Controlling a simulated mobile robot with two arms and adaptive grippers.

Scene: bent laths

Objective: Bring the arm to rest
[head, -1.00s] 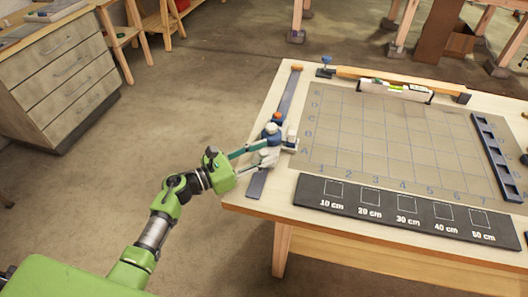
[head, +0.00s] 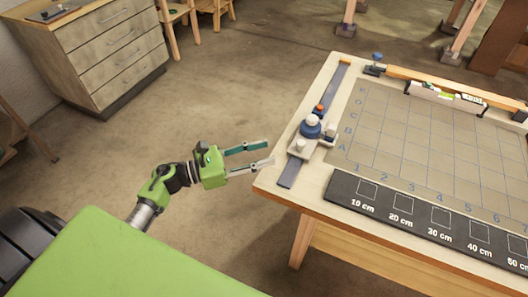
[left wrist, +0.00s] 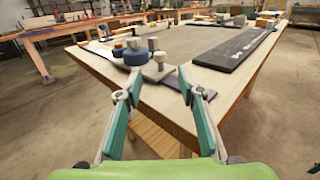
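My left gripper (head: 258,156) is open and empty in the head view, just off the left edge of the table (head: 317,206). In the left wrist view its two fingers (left wrist: 157,95) stand apart with nothing between them, and the table corner shows beyond. A sliding fixture with a blue and white knob (head: 311,126) sits on a dark rail (head: 290,172) along the table's left side. The fixture also shows in the left wrist view (left wrist: 135,55), apart from the fingers. My right gripper is in neither view.
A gridded mat (head: 430,135) covers the table's middle, with a black strip marked in centimetres (head: 420,222) in front. A lath (head: 425,78) and a spirit level (head: 445,97) lie at the back. A drawer cabinet (head: 110,55) stands at far left. The floor between is clear.

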